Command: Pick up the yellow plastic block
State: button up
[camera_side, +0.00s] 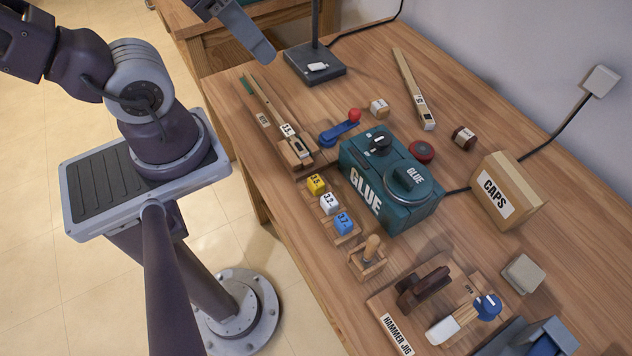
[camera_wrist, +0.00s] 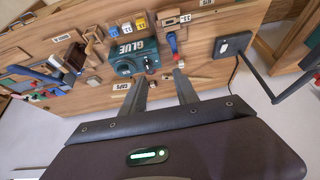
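The yellow block (camera_side: 316,184) has a number on its face and sits at the far end of a row in a small wooden holder, left of the teal GLUE box. In the wrist view the yellow block (camera_wrist: 140,22) is near the top, beyond the fingertips. A white block (camera_side: 329,203) and a blue block (camera_side: 344,222) stand beside it in the row. My gripper (camera_wrist: 159,75) is open and empty, its two fingers spread apart high above the bench. In the side view only part of it shows at the top edge, well away from the yellow block.
The teal GLUE box (camera_side: 390,180) stands close right of the blocks. A wooden stick on a stand (camera_side: 294,150) and a blue lever with a red knob (camera_side: 341,128) lie behind them. A wooden peg holder (camera_side: 368,258) and the hammer jig (camera_side: 425,315) are in front.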

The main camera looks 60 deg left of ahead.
jog(key=shift+o, duration=0.2)
jog(key=shift+o, duration=1.2)
